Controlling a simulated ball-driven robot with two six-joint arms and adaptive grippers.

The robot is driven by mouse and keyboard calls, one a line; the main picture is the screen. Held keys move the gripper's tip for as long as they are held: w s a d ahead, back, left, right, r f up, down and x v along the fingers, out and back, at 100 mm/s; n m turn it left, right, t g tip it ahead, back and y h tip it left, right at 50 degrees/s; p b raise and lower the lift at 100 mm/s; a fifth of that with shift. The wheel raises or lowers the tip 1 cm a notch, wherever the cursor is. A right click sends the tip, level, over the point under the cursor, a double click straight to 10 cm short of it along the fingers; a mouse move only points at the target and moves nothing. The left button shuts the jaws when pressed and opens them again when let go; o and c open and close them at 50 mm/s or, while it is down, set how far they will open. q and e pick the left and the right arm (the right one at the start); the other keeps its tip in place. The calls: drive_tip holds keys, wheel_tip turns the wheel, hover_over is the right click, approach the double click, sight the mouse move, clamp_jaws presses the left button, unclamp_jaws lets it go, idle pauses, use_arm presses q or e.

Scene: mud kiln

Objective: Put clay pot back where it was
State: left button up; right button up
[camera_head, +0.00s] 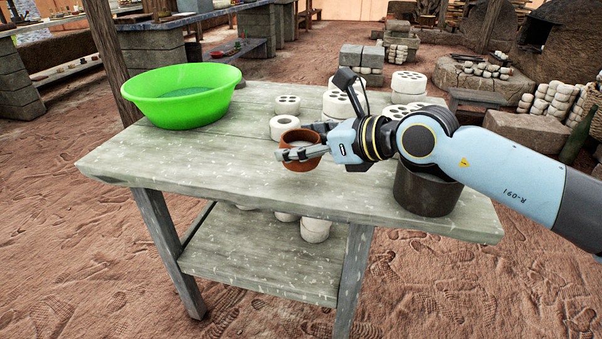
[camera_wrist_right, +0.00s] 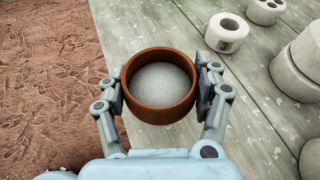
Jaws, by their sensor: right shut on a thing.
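The clay pot (camera_head: 302,160) is small, round and reddish-brown, with a pale grey inside. It is upright at the middle of the wooden table (camera_head: 200,160). My right gripper (camera_head: 300,152) reaches in from the right and is shut on the pot. In the right wrist view the pot (camera_wrist_right: 160,112) sits between the two fingers of the gripper (camera_wrist_right: 162,92), one on each side. I cannot tell whether the pot's base touches the tabletop. My left gripper is not in view.
A green basin (camera_head: 180,97) stands at the table's left. White perforated cylinders, one of them a ring (camera_head: 284,127), stand behind the pot. A dark pot (camera_head: 427,188) stands on the right under my arm. The front left tabletop is clear.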

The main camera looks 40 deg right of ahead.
sight(317, 160)
drive_tip(key=shift+f, duration=0.4)
wheel_tip(317, 160, down, 4)
drive_tip(key=shift+r+b, duration=0.25)
drive_tip(key=shift+b, duration=0.95)
drive_tip(key=shift+r, duration=0.2)
drive_tip(key=o, duration=1.1)
drive_tip(key=shift+f, duration=0.15)
drive_tip(key=o, duration=0.5)
drive_tip(key=p+v, duration=0.1)
drive_tip(key=v, duration=0.1)
drive_tip(key=p+v, duration=0.2)
drive_tip(key=shift+r, duration=0.4)
drive_tip(key=p+v, duration=0.5)
drive_tip(key=v, duration=0.1)
drive_tip(key=shift+s+d+r, duration=0.1)
drive_tip(key=shift+s, duration=0.15)
drive_tip(key=shift+s+d+p, duration=0.2)
drive_tip(key=shift+s+p, duration=0.15)
drive_tip(key=shift+s, duration=0.3)
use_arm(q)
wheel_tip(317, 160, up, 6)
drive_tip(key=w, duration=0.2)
